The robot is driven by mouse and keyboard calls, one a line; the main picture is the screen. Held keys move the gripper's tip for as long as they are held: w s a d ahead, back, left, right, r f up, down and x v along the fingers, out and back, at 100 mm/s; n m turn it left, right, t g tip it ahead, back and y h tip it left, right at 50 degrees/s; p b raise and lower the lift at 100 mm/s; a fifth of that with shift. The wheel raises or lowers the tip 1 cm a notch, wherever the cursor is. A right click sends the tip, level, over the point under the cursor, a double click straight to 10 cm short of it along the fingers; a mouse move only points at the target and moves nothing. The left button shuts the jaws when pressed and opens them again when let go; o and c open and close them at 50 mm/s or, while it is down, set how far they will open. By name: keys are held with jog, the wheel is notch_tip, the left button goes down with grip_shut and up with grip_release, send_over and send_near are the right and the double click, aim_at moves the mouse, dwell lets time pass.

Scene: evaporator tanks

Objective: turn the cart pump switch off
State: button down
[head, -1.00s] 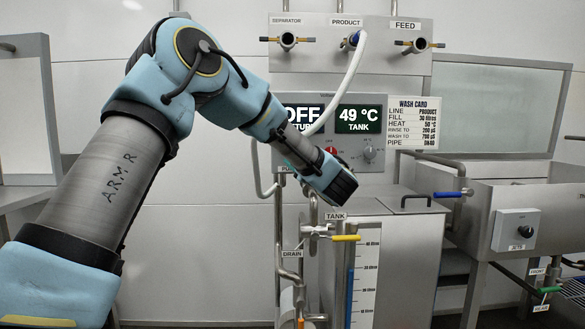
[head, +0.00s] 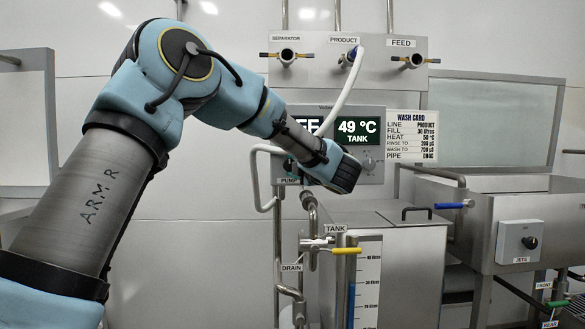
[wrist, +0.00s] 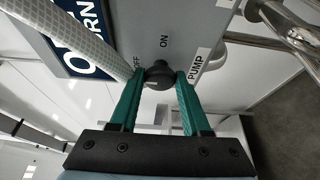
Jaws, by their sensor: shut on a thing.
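The cart pump switch is a black round knob (wrist: 158,75) on the grey panel, seen in the wrist view. The words ON and OFF are printed by it, OFF at its upper left and ON above. The PUMP label (wrist: 199,66) is to its right. My gripper (wrist: 160,82) has its two teal fingers on either side of the knob, shut on it. The knob's pointing direction cannot be made out. In the head view my gripper (head: 291,167) is at the panel's lower left, just above the PUMP label (head: 288,181), and my wrist hides part of the panel.
A display (head: 358,130) reads 49 °C, TANK; my arm partly covers the one beside it. Below are the tank (head: 400,265) and a yellow-handled valve (head: 345,251). Pipes (wrist: 290,30) run at right in the wrist view.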

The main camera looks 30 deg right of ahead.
jog(key=shift+c, duration=1.9)
grip_release()
jog(key=s, duration=1)
jog(key=shift+s+a, duration=0.2)
jog(key=shift+s, duration=0.2)
